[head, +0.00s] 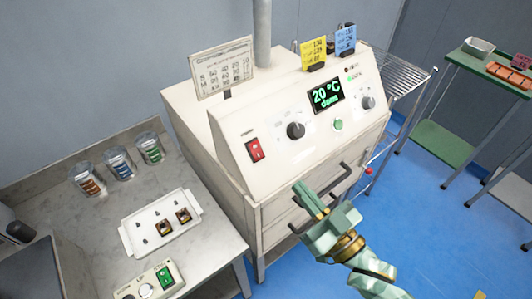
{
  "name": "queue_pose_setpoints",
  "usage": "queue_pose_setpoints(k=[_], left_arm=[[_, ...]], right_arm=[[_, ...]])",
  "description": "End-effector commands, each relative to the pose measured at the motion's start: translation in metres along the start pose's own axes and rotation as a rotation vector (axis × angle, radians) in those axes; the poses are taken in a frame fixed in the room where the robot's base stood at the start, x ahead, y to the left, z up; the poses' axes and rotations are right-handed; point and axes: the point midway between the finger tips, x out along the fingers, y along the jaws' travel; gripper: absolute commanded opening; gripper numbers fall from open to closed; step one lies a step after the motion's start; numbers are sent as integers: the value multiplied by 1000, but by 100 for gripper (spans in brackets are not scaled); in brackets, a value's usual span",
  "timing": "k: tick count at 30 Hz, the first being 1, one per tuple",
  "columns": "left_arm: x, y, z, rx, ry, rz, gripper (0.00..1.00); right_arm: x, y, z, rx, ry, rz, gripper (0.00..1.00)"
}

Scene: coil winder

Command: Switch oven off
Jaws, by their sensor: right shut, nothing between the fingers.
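The cream oven (225,165) stands in the middle, with a sloped control panel on its upper front. A red rocker switch (255,149) sits at the panel's left end; I cannot tell its position. The green display (327,96) reads 20 °C and "done". A large dark knob (296,130), a green button (338,125) and a smaller knob (368,102) are also on the panel. My right gripper (306,197) is shut and empty, in front of the oven's lower front near its dark handles (345,170), below and right of the switch. My left gripper is out of view.
A worktop (80,215) at left holds a white tray (128,240) with small parts, several jars (118,164) and a small box with a green switch (165,277). A wire rack (400,75) and a green-topped table (478,66) stand at right. Blue floor (425,210) is clear between.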

Motion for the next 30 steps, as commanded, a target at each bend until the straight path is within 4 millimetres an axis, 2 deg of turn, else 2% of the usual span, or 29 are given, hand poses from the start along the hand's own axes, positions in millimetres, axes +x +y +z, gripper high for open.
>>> queue_pose_setpoints(k=[5,15,21,30], left_arm=[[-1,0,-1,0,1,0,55],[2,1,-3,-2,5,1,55],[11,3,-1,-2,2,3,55],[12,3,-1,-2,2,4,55]], right_arm=[[28,0,-1,1,5,0,0],[99,0,1,2,3,-1,0],[116,0,24,0,-1,0,0],[123,0,28,1,0,-1,0]])
